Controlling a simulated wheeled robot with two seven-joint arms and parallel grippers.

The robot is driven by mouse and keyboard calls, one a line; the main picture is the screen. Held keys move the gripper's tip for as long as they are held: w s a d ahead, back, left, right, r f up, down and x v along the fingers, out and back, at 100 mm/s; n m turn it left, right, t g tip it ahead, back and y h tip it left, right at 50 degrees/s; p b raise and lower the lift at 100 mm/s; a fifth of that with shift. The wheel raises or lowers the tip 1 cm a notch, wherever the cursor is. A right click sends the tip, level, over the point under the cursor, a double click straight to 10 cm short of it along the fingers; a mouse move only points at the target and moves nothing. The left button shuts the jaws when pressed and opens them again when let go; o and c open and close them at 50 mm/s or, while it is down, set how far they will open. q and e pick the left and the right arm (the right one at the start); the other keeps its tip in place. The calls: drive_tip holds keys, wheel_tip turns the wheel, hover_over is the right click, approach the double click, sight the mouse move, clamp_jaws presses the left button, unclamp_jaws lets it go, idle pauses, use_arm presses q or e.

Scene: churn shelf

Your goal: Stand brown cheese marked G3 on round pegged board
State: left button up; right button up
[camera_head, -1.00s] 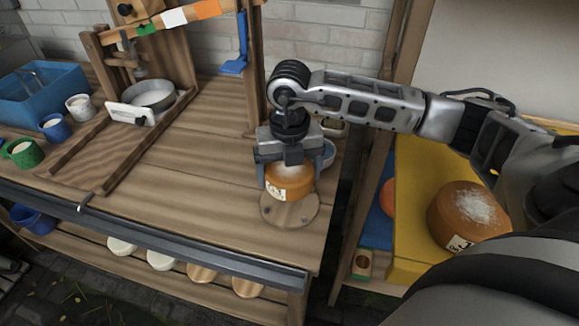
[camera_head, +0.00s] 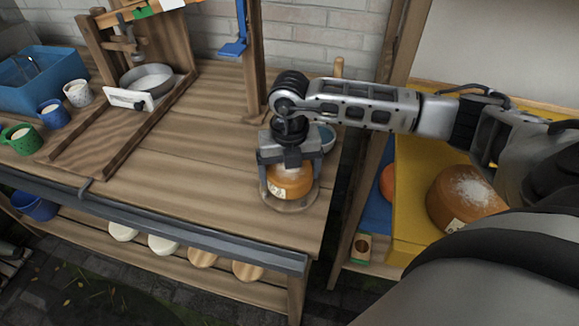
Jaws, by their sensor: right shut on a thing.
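My right gripper (camera_head: 287,180) is shut on a brown cheese (camera_head: 294,184) with a pale dusted top. A white label shows on its front left side, too small to read. The cheese is upright over a round wooden board (camera_head: 291,206) at the right end of the bench; only the board's rim shows around it. I cannot tell whether the cheese's underside touches the board, and any pegs are hidden. My left gripper is not in view.
Another brown cheese (camera_head: 462,200) sits on the yellow surface (camera_head: 412,200) at right. A bowl (camera_head: 325,138) stands close behind my gripper. A blue crate (camera_head: 38,80), cups and a metal pan (camera_head: 147,78) are at left. The bench (camera_head: 190,165) middle is clear.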

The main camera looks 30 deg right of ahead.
drive_tip(key=shift+f+b, duration=0.65)
drive_tip(key=shift+f, duration=0.05)
idle(0.8)
drive_tip(key=shift+a, duration=0.1)
drive_tip(key=o, duration=1)
drive_tip(key=shift+s, duration=0.1)
